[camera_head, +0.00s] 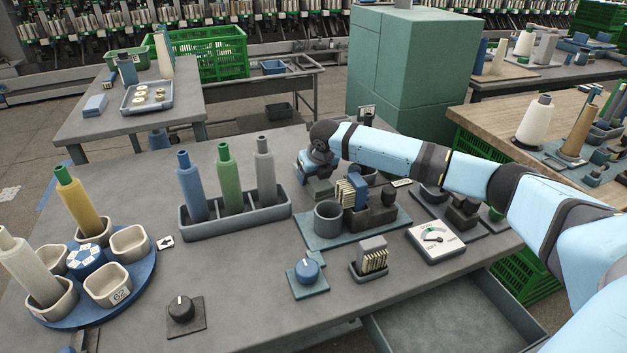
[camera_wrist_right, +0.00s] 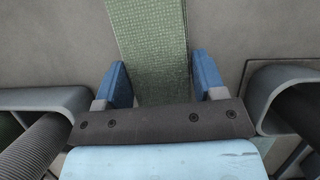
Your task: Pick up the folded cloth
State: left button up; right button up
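The folded cloth (camera_wrist_right: 150,40) is a green woven strip in the right wrist view, running from the top edge down between my fingers. My right gripper (camera_wrist_right: 160,82) is open, with one blue finger on each side of the cloth; whether they touch it I cannot tell. In the head view my right gripper (camera_head: 308,170) is low over the far middle of the grey table. A small dark green patch just below it (camera_head: 321,189) looks like the cloth, mostly hidden by the gripper and wrist. My left gripper is not in view.
A grey rack (camera_head: 237,222) with blue, green and grey cones stands left of the gripper. A grey cup (camera_head: 328,220) and a blue-grey block stand close in front of it. A gauge (camera_head: 435,240) lies to the right.

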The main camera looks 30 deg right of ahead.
jog(key=shift+c, duration=0.7)
jog(key=shift+r, duration=0.1)
